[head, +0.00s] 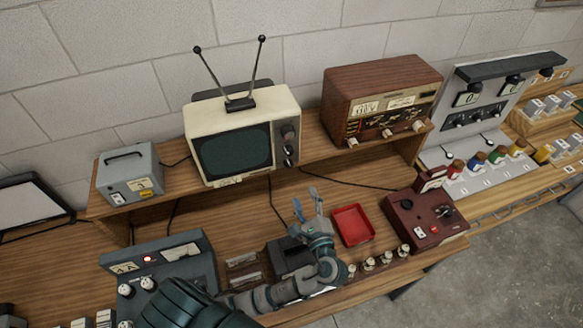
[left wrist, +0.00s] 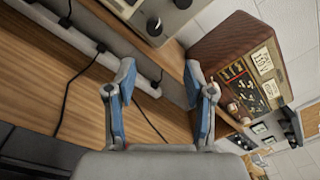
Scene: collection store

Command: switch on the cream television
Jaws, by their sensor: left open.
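The cream television (head: 196,120) stands on the raised wooden shelf with two antennas up. Its screen (head: 236,150) is dark, and its knobs (head: 288,145) are on a dark panel right of the screen. My left gripper (head: 308,198) is open and empty, below and slightly right of that panel, apart from it. In the left wrist view, the open fingers (left wrist: 158,78) point up the picture with nothing between them. Part of the television (left wrist: 172,12) with a knob (left wrist: 154,26) shows at the top edge there. My right gripper is not in view.
A wooden radio (head: 385,95) stands right of the television and a grey box (head: 130,175) left. Below are a red tray (head: 353,225), a dark red device (head: 425,218) and a grey unit with a lit red lamp (head: 165,270). Cables hang under the shelf.

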